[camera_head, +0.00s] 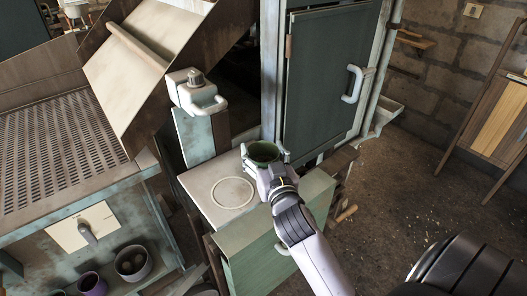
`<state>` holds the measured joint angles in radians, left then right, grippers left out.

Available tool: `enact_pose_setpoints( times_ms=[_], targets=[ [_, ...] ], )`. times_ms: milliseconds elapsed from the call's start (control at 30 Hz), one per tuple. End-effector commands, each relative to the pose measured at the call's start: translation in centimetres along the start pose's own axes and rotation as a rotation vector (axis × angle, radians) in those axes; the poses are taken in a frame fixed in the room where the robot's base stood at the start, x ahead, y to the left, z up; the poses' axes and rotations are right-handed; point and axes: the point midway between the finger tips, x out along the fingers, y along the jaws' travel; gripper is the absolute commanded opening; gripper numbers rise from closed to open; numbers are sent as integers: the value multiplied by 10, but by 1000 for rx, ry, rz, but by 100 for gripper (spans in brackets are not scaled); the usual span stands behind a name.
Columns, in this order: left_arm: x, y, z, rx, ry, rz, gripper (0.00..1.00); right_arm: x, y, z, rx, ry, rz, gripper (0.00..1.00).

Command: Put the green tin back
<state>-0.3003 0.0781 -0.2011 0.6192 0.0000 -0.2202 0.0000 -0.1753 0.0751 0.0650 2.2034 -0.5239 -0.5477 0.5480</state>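The green tin (263,152) is a round, open-topped tin near the far right edge of a pale bench top (205,183). My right gripper (264,158) comes from the lower right, with its fingers on both sides of the tin, and looks shut on it. The gripper hides the tin's lower part, so I cannot tell whether it touches the bench. A pale ring mark (232,193) on the bench top, left of and nearer than the tin, is empty. My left gripper is not in view.
A dark green door with a pale handle (354,84) stands behind the bench. A pale machine part with a knob (195,90) rises at the back left. Pots (132,262) sit on a low shelf at the lower left. The floor at right is mostly open.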

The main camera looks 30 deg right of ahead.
Motion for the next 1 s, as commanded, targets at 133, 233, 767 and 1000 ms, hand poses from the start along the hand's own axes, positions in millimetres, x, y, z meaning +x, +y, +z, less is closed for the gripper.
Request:
enact_pose_setpoints(
  times_ms=[133, 233, 767, 1000],
  targets=[
    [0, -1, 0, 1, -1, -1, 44, 0, 0, 0, 0, -1, 0, 77],
    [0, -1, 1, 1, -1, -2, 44, 0, 0, 0, 0, -1, 0, 84],
    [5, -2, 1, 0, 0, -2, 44, -15, 0, 1, 1, -2, -1, 86],
    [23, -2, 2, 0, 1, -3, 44, -69, 0, 3, 3, -3, 1, 86]
  ],
)
